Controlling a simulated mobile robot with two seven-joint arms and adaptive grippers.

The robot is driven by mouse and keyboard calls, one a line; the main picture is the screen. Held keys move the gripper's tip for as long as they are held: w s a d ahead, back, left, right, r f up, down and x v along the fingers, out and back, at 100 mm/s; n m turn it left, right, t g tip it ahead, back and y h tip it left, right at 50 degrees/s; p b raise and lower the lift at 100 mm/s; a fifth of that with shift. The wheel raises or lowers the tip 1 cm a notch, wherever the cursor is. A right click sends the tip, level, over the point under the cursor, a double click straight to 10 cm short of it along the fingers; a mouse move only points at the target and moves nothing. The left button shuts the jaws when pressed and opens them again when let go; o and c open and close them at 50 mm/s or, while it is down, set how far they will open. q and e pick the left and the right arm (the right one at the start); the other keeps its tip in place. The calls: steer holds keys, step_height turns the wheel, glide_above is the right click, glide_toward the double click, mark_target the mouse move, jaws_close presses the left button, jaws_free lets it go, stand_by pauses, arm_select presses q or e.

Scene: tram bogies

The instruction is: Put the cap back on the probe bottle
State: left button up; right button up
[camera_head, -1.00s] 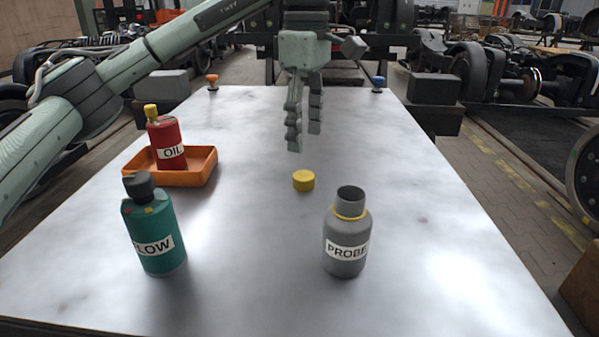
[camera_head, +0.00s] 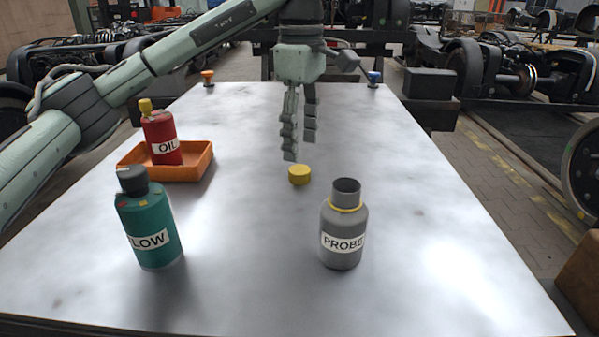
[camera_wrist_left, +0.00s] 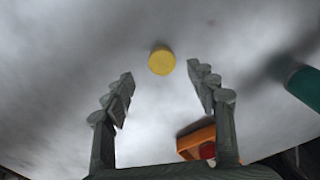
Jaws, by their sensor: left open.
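The grey probe bottle (camera_head: 343,225) stands upright at the front right of the table with its neck open and a yellow ring around the neck base. A yellow cap (camera_head: 299,174) lies on the table behind and to the left of it. My left gripper (camera_head: 299,148) is open, empty and pointing down, just above and behind the cap. In the left wrist view the cap (camera_wrist_left: 161,60) shows beyond and between the two fingertips of the left gripper (camera_wrist_left: 160,80), not touching them. My right gripper is not in view.
A teal bottle (camera_head: 148,222) with a dark cap stands at the front left. A red oil bottle (camera_head: 162,138) stands in an orange tray (camera_head: 205,160) behind it.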

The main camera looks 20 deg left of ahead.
mark_target(299, 169)
arm_select(q)
step_height(299, 169, down, 5)
steer(key=shift+s+a, duration=0.1)
steer(key=shift+s, duration=0.05)
steer(key=c, duration=0.8)
